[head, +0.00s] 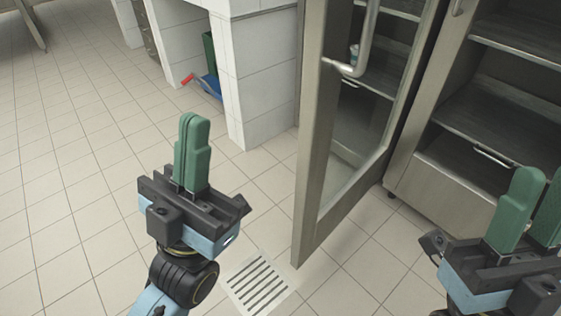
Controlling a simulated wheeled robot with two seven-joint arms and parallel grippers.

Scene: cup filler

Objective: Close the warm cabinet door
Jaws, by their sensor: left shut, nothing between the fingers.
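The warm cabinet door (312,150) stands open in the head view, a metal frame with a glass pane, swung out toward me. Its bar handle (362,48) is near the top of the picture. The warm cabinet (440,150) is at the right, with its dark shelved inside showing. My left gripper (192,125) is left of the door, apart from it, its green fingers together and empty. My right gripper (544,182) is at the right edge, in front of the cabinet, its green fingers apart. One finger is partly cut off by the picture edge.
A white tiled wall block (262,75) stands behind the door to the left. A blue dustpan (211,86) with a red handle end lies in its recess. A floor drain grate (258,286) is below the door. The tiled floor at left is clear.

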